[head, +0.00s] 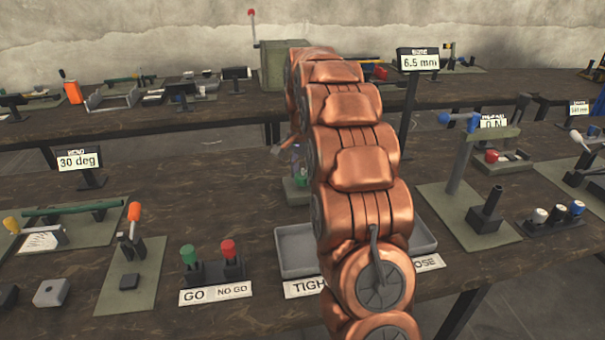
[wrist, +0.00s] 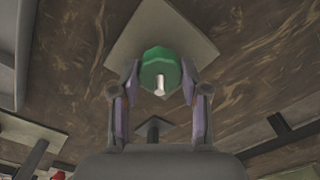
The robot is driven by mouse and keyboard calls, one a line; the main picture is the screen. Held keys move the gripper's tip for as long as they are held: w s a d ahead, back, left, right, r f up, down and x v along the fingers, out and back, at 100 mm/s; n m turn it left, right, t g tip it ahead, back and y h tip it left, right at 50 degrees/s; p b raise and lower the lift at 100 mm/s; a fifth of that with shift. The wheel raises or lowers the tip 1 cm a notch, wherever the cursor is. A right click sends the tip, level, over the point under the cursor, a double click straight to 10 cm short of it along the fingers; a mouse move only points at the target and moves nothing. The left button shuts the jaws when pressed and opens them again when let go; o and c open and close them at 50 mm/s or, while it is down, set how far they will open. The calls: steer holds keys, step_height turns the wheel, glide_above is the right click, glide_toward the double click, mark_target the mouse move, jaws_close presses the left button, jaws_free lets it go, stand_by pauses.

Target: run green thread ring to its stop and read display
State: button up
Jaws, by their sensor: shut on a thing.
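The green thread ring (wrist: 157,62) is in the middle of the wrist view, with a pale threaded pin (wrist: 160,86) showing at its centre. It sits over a grey-green square base plate (wrist: 138,30). My gripper (wrist: 160,76) is shut on the ring, one finger on each side. In the head view my copper arm hides most of this spot; a bit of green (head: 300,178) and the base plate's edge (head: 294,194) show left of the arm. A display (head: 418,60) on a tall post reads 6.5 mm.
Grey trays (head: 296,252) with TIGHT and LOOSE labels stand in front, partly behind my arm. The GO and NO GO gauges (head: 210,268) and a 30 deg display (head: 79,161) are to the left. A press stand (head: 456,165) is to the right.

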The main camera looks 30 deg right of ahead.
mark_target(302, 174)
steer(key=o, duration=1.1)
steer(key=shift+o, duration=0.2)
step_height(302, 174, up, 12)
stand_by(0.3)
stand_by(1.2)
